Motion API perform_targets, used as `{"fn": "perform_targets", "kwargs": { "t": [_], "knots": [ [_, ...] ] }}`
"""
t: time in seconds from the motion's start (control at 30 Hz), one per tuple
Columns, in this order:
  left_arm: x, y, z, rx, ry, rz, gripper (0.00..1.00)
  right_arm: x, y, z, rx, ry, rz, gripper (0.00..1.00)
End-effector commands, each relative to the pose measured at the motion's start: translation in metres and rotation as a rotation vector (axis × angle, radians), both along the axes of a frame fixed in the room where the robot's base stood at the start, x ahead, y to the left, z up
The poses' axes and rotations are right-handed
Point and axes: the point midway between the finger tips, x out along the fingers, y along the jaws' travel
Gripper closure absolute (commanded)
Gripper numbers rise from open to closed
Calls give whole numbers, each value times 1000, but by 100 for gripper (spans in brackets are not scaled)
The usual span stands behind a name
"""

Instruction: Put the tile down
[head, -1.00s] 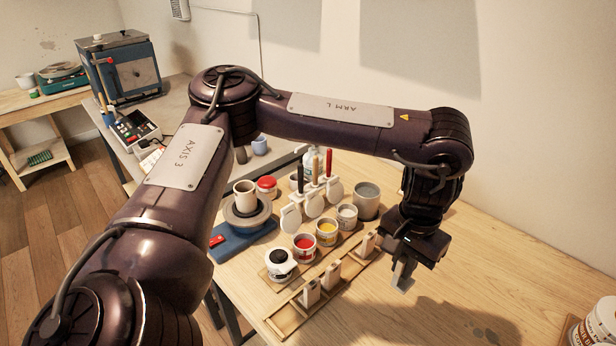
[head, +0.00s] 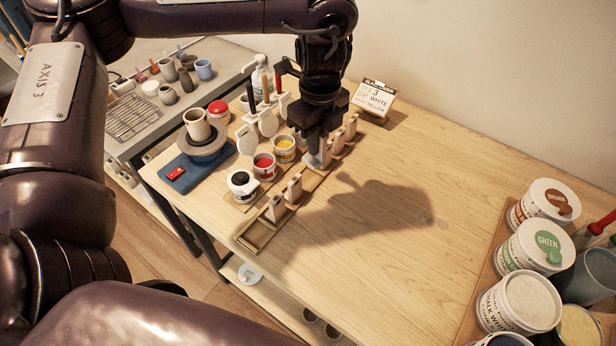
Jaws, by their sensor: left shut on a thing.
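My left gripper (head: 318,156) points down and is shut on a pale tile (head: 314,161), mostly hidden between its fingers. The tile is upright at the middle of the long wooden tile rack (head: 252,238); I cannot tell whether its lower edge touches the rack. Other pale tiles stand upright in the rack: one tile (head: 275,209) and another tile (head: 295,188) on the near side, and a tile (head: 337,141) and a tile (head: 351,126) on the far side. My right gripper is not in view.
Beside the rack stand a black-topped jar (head: 241,186), a red glaze cup (head: 264,168) and a yellow glaze cup (head: 285,149). A lettered card (head: 373,98) stands behind. Glaze tubs (head: 535,243) fill the right edge. The table's middle is clear.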

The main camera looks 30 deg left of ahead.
Motion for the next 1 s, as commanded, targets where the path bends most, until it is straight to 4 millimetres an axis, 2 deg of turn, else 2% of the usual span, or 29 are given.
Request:
{"fn": "perform_targets", "kwargs": {
  "t": [1.0],
  "knots": [
    [24, 31, 43, -13, 7, -2086, 100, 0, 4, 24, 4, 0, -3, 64]
  ]
}}
